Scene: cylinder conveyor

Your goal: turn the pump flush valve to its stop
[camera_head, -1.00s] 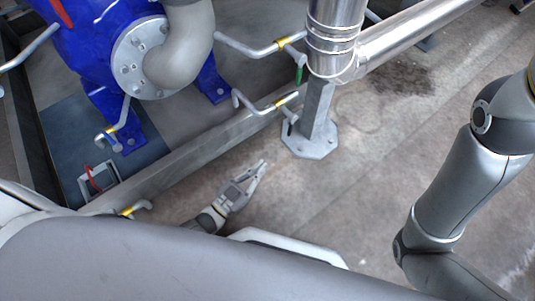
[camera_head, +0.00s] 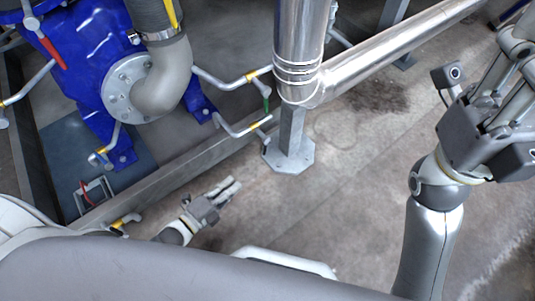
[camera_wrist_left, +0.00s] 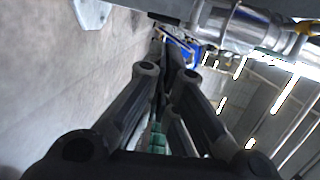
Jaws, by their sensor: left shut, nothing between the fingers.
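The blue pump (camera_head: 85,65) stands at upper left in the head view. A red lever handle (camera_head: 45,46) is on its left side and a green lever handle (camera_head: 266,101) hangs on the thin pipes right of it. I cannot tell which one is the flush valve. My left gripper (camera_head: 236,184) is low over the floor, below and left of the steel post, apart from both handles. Its fingers are together and empty, as the left wrist view (camera_wrist_left: 168,62) also shows. My right gripper is at the right edge, its fingers unclear.
A steel pipe (camera_head: 298,45) runs down to a post with a flanged foot (camera_head: 288,155). Another pipe (camera_head: 400,58) branches right. A grey beam (camera_head: 155,172) borders the pump area. The floor (camera_head: 340,195) right of my left gripper is clear.

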